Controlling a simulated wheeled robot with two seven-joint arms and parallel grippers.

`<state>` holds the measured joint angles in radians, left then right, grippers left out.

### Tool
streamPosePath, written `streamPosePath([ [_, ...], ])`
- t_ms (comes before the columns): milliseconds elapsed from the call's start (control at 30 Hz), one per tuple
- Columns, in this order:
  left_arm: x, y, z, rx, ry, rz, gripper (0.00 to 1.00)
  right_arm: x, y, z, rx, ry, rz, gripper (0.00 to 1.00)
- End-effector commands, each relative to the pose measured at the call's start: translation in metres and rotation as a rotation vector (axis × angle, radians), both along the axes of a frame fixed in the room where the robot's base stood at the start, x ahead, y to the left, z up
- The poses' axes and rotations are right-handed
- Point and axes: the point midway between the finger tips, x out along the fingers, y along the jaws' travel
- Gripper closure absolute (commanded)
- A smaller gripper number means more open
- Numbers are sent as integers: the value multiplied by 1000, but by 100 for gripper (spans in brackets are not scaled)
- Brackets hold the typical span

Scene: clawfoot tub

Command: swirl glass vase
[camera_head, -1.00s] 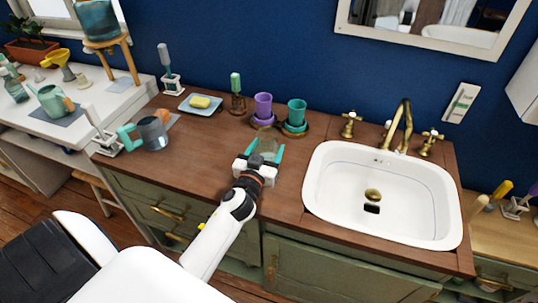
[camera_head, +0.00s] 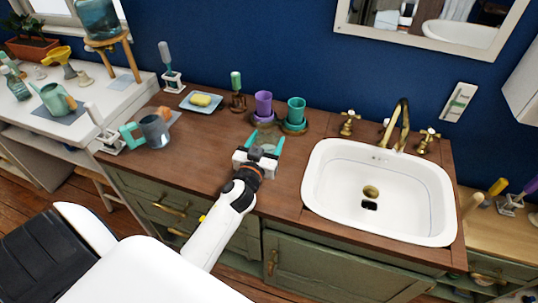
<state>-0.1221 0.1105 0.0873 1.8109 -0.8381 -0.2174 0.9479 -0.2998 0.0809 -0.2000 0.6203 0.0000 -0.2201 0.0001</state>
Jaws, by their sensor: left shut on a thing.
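My left gripper (camera_head: 265,147) comes in from the lower left over the wooden countertop, left of the sink. Its teal fingers are shut on a small see-through glass thing (camera_head: 266,139), which seems to be the glass vase. The glass is hard to make out against the brown wood, so its tilt and any contents are unclear. It is just in front of the purple cup (camera_head: 263,102) and the teal cup (camera_head: 296,109). Whether it touches the countertop cannot be told. My right gripper is out of view.
A white sink (camera_head: 378,190) with brass taps (camera_head: 402,125) is to the right. A soap dish (camera_head: 196,104) and a brush in a holder (camera_head: 237,94) stand at the back. A grey-blue jug (camera_head: 154,130) stands left. The countertop (camera_head: 205,150) is clear left of my gripper.

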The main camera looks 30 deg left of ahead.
Motion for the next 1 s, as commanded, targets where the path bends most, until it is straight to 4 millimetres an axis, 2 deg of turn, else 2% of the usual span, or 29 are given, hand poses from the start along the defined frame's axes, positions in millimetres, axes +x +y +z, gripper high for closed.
streamPosePath([
  [33,1,0,7,0,-6,-1,62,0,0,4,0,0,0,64],
  [700,1,0,39,1,-6,-1,62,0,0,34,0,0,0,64],
  [1000,1,0,40,1,-6,-1,62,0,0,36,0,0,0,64],
])
